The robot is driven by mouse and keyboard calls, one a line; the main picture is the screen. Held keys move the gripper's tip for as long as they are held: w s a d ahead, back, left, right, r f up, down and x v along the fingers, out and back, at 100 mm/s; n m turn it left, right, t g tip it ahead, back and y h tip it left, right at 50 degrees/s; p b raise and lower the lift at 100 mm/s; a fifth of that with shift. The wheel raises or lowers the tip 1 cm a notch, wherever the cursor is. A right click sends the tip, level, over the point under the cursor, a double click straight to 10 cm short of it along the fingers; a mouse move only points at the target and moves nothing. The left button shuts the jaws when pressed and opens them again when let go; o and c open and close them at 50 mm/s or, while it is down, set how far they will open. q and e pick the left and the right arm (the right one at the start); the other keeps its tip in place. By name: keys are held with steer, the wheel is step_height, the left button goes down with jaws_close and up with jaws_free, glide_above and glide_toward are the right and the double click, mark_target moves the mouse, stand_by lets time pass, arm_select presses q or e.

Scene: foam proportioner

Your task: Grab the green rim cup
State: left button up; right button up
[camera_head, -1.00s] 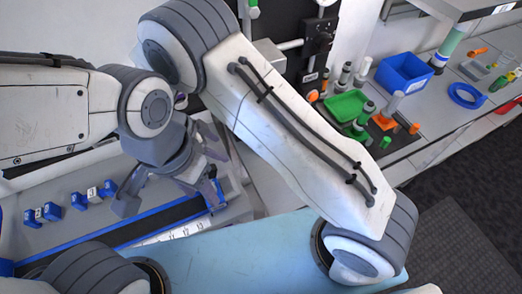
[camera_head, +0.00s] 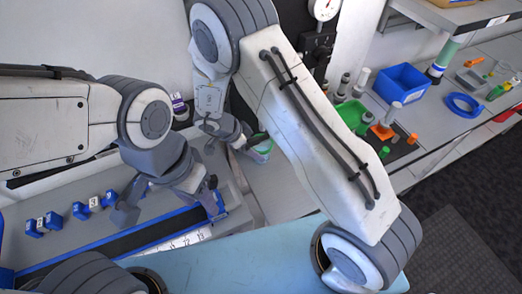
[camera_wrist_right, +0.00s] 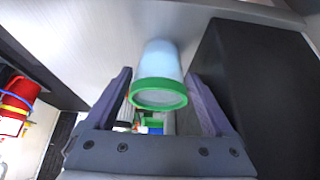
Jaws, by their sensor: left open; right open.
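The green rim cup (camera_wrist_right: 158,65) is a pale blue-white cup with a bright green rim in the right wrist view. Its rim faces the camera and the cup lies in line with the gap between my right fingers. In the head view the cup (camera_head: 262,149) shows partly, on the grey surface behind my right arm. My right gripper (camera_head: 230,142) is open beside it; in the wrist view its fingers (camera_wrist_right: 157,75) stand on either side, with a gap visible at each side. My left gripper (camera_head: 170,208) is open and empty over the left bench.
Small blue blocks (camera_head: 80,211) and a blue-edged black strip (camera_head: 150,232) lie on the left bench. A green tray (camera_head: 352,115), several bottles, a blue bin (camera_head: 402,83) and a blue ring (camera_head: 463,105) stand at the right. A black box (camera_wrist_right: 255,80) is close to my right gripper.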

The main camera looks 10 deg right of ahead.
steer(key=x, duration=0.5)
steer(key=shift+d, duration=0.1)
steer(key=c, duration=1)
steer(key=shift+c, duration=0.2)
steer(key=shift+r, duration=0.1)
